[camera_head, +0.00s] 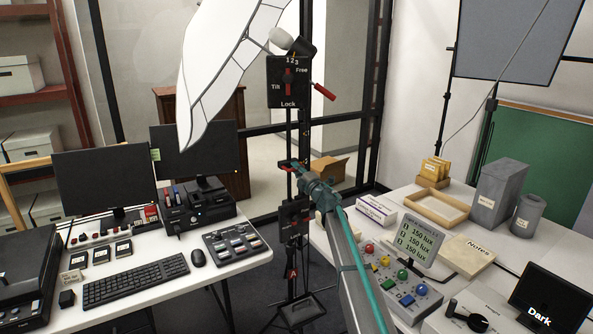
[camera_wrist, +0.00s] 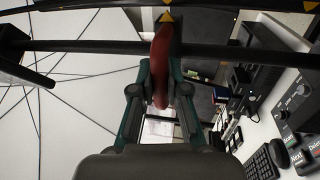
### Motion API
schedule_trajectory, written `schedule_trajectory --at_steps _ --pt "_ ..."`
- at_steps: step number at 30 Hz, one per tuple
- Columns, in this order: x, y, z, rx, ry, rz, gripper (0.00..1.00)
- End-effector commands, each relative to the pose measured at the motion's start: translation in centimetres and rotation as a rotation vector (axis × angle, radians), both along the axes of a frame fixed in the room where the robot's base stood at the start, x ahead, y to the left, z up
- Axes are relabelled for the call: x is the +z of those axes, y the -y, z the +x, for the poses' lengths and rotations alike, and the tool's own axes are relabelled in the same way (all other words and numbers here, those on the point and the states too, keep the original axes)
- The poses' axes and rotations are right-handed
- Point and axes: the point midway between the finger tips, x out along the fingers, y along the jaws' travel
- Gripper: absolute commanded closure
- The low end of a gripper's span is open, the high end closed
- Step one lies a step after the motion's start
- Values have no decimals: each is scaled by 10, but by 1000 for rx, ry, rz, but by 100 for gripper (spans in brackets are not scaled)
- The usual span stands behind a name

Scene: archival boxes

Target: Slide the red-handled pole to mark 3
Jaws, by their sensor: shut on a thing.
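The black upright pole stand (camera_head: 288,212) stands between the two desks in the head view. Its red handle (camera_head: 286,167) is at mid-height, below the control panel. My gripper (camera_head: 298,169) reaches it from the lower right. In the wrist view my gripper (camera_wrist: 160,88) is shut on the red handle (camera_wrist: 161,50), which stands upright between the teal fingers. Small orange triangle marks (camera_head: 305,133) run along the stand; one yellow mark (camera_wrist: 166,17) shows above the handle in the wrist view. Mark numbers beside the handle cannot be read.
A panel (camera_head: 289,96) reading 1 2 3, Tilt, Lock and Free sits atop the stand, with a red lever (camera_head: 323,92). A large white umbrella (camera_head: 222,65) hangs at upper left. Desks with monitors (camera_head: 103,180) and a button console (camera_head: 388,275) flank the stand.

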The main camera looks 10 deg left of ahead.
Motion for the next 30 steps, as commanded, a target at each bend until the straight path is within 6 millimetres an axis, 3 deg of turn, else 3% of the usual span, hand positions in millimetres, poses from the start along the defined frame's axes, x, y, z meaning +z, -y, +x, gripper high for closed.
schedule_trajectory --at_steps 5,12,18,30 --pt "26 0 0 0 2 0 100" --pt "84 0 1 0 3 1 100" --pt "118 0 1 -1 1 1 100" --pt "127 0 1 -1 2 4 100"
